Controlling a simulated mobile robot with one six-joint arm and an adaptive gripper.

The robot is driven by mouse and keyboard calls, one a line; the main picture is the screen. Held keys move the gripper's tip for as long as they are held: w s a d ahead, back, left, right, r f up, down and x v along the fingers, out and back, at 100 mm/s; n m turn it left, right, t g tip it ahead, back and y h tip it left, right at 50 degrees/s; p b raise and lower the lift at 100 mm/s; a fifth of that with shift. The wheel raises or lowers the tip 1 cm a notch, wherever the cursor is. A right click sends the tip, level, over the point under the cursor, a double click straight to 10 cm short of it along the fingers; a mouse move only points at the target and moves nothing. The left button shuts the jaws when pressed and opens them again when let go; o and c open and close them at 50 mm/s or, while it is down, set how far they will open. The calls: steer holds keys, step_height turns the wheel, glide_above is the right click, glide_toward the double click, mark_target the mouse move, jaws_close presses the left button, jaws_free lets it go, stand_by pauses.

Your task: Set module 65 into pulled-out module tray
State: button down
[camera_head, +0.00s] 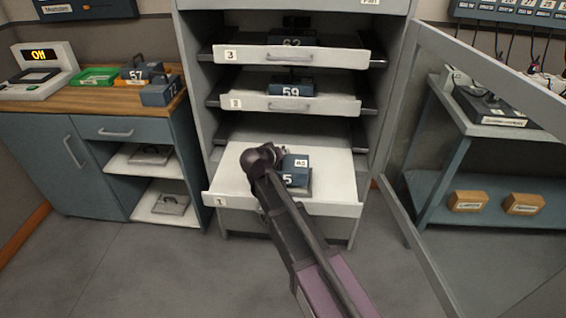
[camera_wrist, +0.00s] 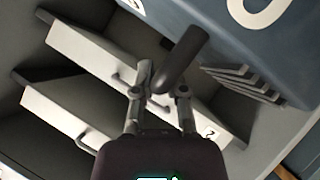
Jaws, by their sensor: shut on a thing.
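The pulled-out module tray 1 (camera_head: 233,182) is the lowest one in the cabinet, a white shelf with a label on its front lip. A blue module (camera_head: 294,170) is over the tray, right of its middle; only a "5" of its large number shows beside my arm. Whether it rests on the tray or hangs just above cannot be told. In the wrist view the module (camera_wrist: 255,50) fills the upper right. My gripper (camera_wrist: 160,92) is shut on its dark handle (camera_wrist: 184,56).
Tray 2 (camera_head: 330,106) holds module 59 (camera_head: 290,89), and tray 3 (camera_head: 335,57) holds another module, both above. A wooden counter (camera_head: 55,99) at left bears modules 57 and 72. An open door frame (camera_head: 400,215) stands right of the cabinet. The floor in front is clear.

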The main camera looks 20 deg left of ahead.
mark_target(285, 160)
steer(key=shift+f+b, duration=1.45)
steer(key=shift+f, duration=0.15)
steer(key=c, duration=0.7)
jaws_free()
steer(key=shift+s+r, duration=0.1)
steer(key=shift+s, duration=0.05)
steer(key=p+v, duration=0.5)
steer(key=v, duration=0.6)
steer(key=shift+s+r+p, duration=0.15)
steer(key=shift+s+p, duration=0.15)
steer(key=shift+p, duration=0.1)
